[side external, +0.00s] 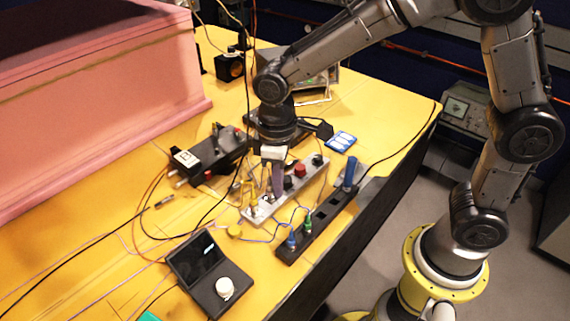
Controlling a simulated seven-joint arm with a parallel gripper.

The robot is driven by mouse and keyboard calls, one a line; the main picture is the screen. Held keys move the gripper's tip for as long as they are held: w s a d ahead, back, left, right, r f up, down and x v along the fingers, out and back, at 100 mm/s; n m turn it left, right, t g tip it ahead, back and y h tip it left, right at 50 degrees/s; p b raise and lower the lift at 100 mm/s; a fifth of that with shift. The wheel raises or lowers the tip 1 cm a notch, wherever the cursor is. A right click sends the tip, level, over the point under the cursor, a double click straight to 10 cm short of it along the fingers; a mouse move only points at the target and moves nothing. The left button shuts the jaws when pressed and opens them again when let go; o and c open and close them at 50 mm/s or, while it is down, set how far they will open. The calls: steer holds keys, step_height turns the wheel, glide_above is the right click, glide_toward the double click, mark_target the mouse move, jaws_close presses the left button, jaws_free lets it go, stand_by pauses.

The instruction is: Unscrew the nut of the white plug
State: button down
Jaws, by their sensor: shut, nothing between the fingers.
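A light grey strip (312,178) lies diagonally on the yellow table and carries several coloured plugs. A small white piece (259,212) at its near left end looks like the white plug, but its nut is too small to make out. My gripper (277,194) points down over the near half of the strip, just right of the white piece. Its fingers are shut with nothing visible between them. They hide part of the strip, and I cannot tell whether they touch it.
A black strip (318,217) with blue and green plugs lies in front. A black device with a white knob (225,288) stands at the near edge. Thin cables cross the left table area.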

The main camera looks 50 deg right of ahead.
steer(key=shift+w+d+r, duration=0.1)
steer(key=shift+w+d, duration=0.15)
steer(key=shift+w, duration=0.15)
steer(key=shift+s+d, duration=0.1)
steer(key=shift+d, duration=0.05)
stand_by(0.4)
steer(key=shift+s+d, duration=0.15)
steer(key=shift+d, duration=0.05)
step_height(320, 180, up, 6)
steer(key=shift+f, duration=0.1)
stand_by(0.4)
steer(key=shift+s, duration=0.1)
steer(key=shift+s+a+f, duration=0.15)
steer(key=shift+a+f, duration=0.05)
steer(key=shift+f, duration=0.8)
steer(key=shift+s+a+f, duration=0.1)
steer(key=shift+a+f, duration=0.05)
steer(key=shift+f, duration=0.85)
steer(key=shift+s+a+f, duration=0.15)
steer(key=shift+a+f, duration=0.05)
steer(key=shift+f, duration=0.8)
